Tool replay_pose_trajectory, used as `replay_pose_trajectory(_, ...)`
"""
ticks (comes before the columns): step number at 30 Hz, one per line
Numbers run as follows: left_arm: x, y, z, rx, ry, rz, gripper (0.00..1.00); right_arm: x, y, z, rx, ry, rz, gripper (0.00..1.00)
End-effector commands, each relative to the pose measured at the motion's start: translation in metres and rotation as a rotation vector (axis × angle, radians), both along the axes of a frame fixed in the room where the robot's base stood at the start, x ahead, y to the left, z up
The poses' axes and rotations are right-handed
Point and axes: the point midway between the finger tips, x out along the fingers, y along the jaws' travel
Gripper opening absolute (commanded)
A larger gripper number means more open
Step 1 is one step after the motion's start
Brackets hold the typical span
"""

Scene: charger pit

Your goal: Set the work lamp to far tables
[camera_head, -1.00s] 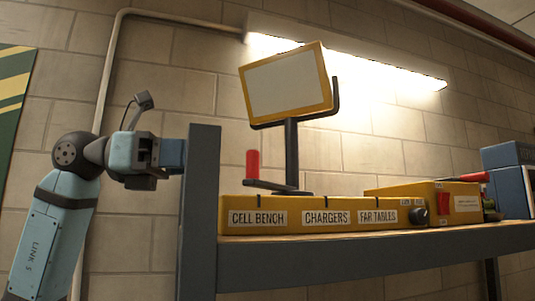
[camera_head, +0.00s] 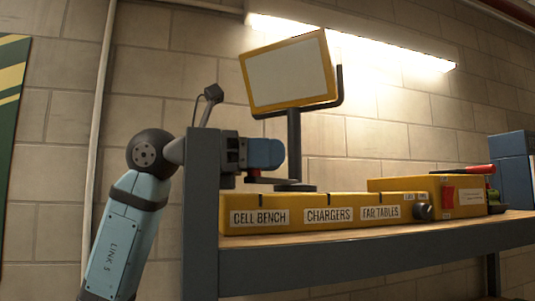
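The work lamp (camera_head: 288,74), a pale panel in a yellow frame, stands on a dark post (camera_head: 294,145) on a yellow base (camera_head: 325,201). The base carries the labels CELL BENCH (camera_head: 259,217), CHARGERS (camera_head: 328,214) and FAR TABLES (camera_head: 380,212). A dark lever (camera_head: 268,181) reaches left from the post's foot, above the CELL BENCH label. Whether the fingers are closed on the handle cannot be seen. My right gripper is out of view.
A grey upright (camera_head: 200,225) stands at the shelf's left end, in front of my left arm. On the shelf (camera_head: 400,238) to the right are a yellow box (camera_head: 462,196), a red-handled tool (camera_head: 464,170) and a blue case (camera_head: 511,165). A bright strip light (camera_head: 390,50) hangs on the wall.

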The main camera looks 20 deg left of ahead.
Motion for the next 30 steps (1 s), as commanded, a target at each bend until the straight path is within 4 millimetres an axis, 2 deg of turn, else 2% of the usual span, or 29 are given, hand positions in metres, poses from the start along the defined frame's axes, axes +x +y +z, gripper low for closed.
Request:
replay_pose_trajectory(1, 0.0, 0.0, 0.0, 0.0, 0.0, 0.0, 0.28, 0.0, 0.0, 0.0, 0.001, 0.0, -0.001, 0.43)
replay_pose_trajectory(3, 0.0, 0.0, 0.0, 0.0, 0.0, 0.0, 0.12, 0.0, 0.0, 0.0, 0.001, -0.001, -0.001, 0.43)
replay_pose_trajectory(5, 0.0, 0.0, 0.0, 0.0, 0.0, 0.0, 0.0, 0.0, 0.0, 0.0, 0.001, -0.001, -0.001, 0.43)
replay_pose_trajectory(10, 0.0, -0.001, 0.0, 0.001, -0.001, 0.007, 0.0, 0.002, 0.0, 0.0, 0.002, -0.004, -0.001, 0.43)
replay_pose_trajectory(14, -0.002, -0.009, -0.002, 0.007, -0.003, 0.08, 0.0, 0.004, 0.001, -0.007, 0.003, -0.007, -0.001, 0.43)
replay_pose_trajectory(17, -0.002, -0.023, -0.003, 0.002, -0.007, 0.143, 0.0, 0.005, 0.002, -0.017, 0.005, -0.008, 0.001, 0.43)
replay_pose_trajectory(22, 0.002, -0.046, -0.001, -0.001, -0.002, 0.14, 0.0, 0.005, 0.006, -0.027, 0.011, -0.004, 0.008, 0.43)
replay_pose_trajectory(30, 0.003, -0.049, 0.002, -0.003, -0.001, 0.141, 0.0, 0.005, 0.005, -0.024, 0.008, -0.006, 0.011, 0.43)
